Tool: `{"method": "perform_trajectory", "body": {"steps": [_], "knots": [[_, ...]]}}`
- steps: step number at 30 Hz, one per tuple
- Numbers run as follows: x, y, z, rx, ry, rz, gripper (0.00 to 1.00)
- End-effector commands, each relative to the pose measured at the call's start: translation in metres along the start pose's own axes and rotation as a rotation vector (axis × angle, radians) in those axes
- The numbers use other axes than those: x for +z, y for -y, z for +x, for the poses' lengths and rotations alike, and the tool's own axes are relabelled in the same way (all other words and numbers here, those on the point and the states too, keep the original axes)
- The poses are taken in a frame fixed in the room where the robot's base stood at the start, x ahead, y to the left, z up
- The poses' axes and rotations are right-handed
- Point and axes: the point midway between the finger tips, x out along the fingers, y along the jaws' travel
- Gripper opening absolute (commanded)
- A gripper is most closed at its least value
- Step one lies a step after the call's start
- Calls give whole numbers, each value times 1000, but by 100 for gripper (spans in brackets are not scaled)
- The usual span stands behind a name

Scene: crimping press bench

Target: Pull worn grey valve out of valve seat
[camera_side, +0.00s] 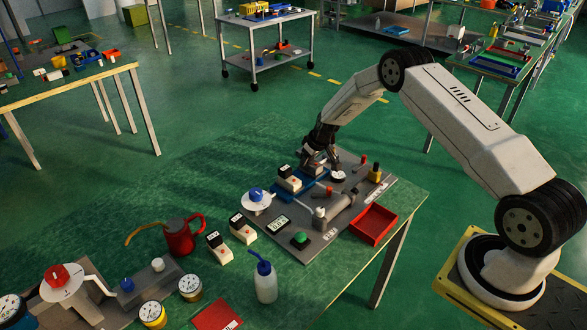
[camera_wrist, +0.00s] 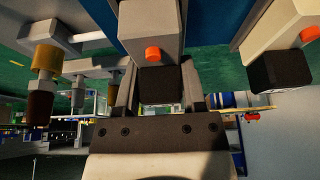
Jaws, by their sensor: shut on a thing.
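The grey valve (camera_wrist: 160,25) has an orange button and a dark end. In the wrist view it stands between the two fingers of my gripper (camera_wrist: 160,90), which is shut on it. In the side view my gripper (camera_side: 317,165) is down over the blue valve seat (camera_side: 316,192) and mostly hides the held valve. The seat also shows as blue strips beside the valve in the wrist view (camera_wrist: 130,15). I cannot tell whether the valve still touches the seat. A whiter valve (camera_side: 290,179) stands close beside it, also in the wrist view (camera_wrist: 272,40).
Two more white-and-black blocks (camera_side: 243,229) stand left on the green bench. A white dial with a blue knob (camera_side: 256,200), a grey cylinder (camera_side: 335,209) and an empty red tray (camera_side: 373,224) are near. A red can (camera_side: 180,237) and a bottle (camera_side: 265,283) stand farther off.

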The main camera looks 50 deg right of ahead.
Motion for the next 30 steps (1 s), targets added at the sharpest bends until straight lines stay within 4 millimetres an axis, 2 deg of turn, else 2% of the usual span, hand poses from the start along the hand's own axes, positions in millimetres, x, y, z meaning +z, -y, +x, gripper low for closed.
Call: {"method": "perform_trajectory", "body": {"steps": [8,14,24,30], "knots": [[-12,0,-25,2,-4,-1,0],[-4,4,-48,1,-2,1,0],[11,12,-98,1,-4,0,0],[31,20,-120,1,-2,0,0]]}}
